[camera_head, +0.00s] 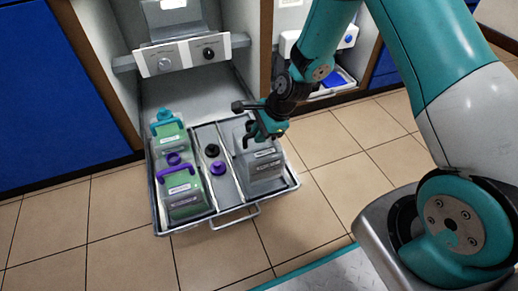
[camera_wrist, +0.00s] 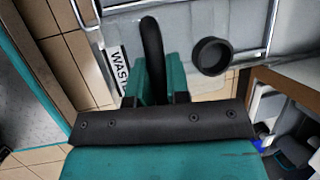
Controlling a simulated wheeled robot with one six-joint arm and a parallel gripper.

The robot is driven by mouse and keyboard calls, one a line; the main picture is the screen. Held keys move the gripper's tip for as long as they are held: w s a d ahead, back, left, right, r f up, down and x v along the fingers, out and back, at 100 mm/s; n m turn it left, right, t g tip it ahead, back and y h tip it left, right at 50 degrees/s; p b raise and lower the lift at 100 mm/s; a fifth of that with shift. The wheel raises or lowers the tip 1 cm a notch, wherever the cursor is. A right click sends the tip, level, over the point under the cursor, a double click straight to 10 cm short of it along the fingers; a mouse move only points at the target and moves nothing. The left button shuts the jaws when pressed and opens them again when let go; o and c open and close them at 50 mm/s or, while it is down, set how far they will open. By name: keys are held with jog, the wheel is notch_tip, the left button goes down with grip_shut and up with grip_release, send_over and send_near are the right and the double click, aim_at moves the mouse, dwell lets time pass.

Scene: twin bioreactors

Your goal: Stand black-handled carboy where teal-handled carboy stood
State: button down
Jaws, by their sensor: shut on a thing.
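The black-handled carboy (camera_head: 262,165) is grey and stands upright at the right side of the tray. My gripper (camera_head: 266,130) is above it, and its teal fingers are shut on the black handle (camera_wrist: 152,55). In the wrist view a label reading "WAST" and a round black cap (camera_wrist: 211,56) show on the carboy. I cannot tell if its base touches the tray. The teal-handled carboy (camera_head: 170,139), with green contents, stands in the tray's back left. My gripper hides part of the black handle in the head view.
A purple-handled green carboy (camera_head: 182,198) stands at the tray's front left. A black round cap (camera_head: 212,151) and a purple one (camera_head: 219,168) lie in the middle strip. The metal tray (camera_head: 231,208) sits before an open cabinet bay with a control panel (camera_head: 190,55) above.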

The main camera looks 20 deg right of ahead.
aim_at(258, 148)
notch_tip(258, 148, down, 4)
jog(key=shift+f+b, duration=0.25)
jog(key=shift+b, duration=0.95)
jog(key=shift+r, duration=0.1)
jog(key=c, duration=1.1)
grip_release()
